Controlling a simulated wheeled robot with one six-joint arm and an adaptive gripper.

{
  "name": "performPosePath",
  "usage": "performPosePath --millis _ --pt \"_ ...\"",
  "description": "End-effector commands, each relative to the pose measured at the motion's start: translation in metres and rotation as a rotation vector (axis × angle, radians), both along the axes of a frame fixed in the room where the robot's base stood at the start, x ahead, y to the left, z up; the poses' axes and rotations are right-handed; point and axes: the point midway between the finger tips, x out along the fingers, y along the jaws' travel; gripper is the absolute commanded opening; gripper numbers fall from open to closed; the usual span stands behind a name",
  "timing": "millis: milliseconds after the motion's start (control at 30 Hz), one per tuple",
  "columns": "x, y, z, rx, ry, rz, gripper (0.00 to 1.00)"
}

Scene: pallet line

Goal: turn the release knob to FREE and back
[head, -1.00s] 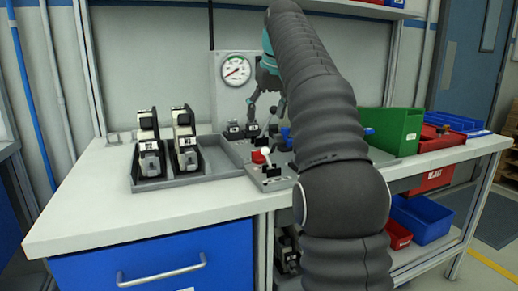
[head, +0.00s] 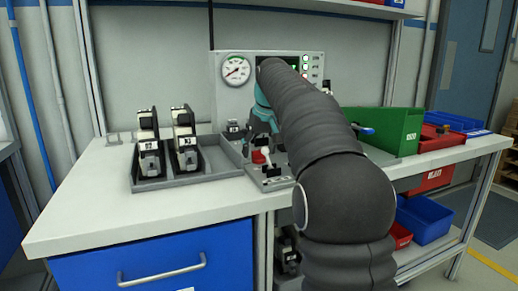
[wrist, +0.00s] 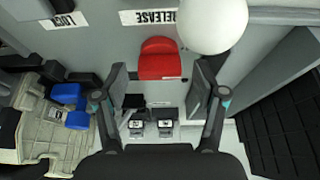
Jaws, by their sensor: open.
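The red release knob (wrist: 160,58) sits near the upper middle of the wrist view, below an upside-down RELEASE label (wrist: 176,16). In the head view the red knob (head: 258,157) is small, on the grey fixture panel. My gripper (wrist: 160,84) is open, with its fingers apart and nothing between them. The knob lies just beyond and between the fingertips; I cannot tell if they touch it. In the head view my gripper (head: 263,127) is above the knob and partly hidden by my arm. No FREE mark is readable.
A white ball-topped lever (wrist: 211,22) stands close to the right fingertip. A part with blue pieces (wrist: 72,105) is at the left. In the head view, a grey tray (head: 205,174) holds two black-and-white units. A gauge (head: 236,68) stands behind; a green bin (head: 398,130) is right.

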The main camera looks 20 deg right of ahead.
Motion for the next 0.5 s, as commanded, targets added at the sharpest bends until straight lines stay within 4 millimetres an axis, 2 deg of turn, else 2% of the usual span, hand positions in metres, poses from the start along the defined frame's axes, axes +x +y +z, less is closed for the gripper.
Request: performPosePath --millis 167,267,400,500 --pt "0.0001 0.0 0.0 0.0 0.0 0.0 0.71" --pt "0.0 -0.0001 0.0002 0.0 0.0 0.0 0.48" --pt "0.0 0.0 0.0002 0.0 0.0 0.0 0.13" --pt "0.0 0.0 0.0002 0.0 0.0 0.0 0.11"
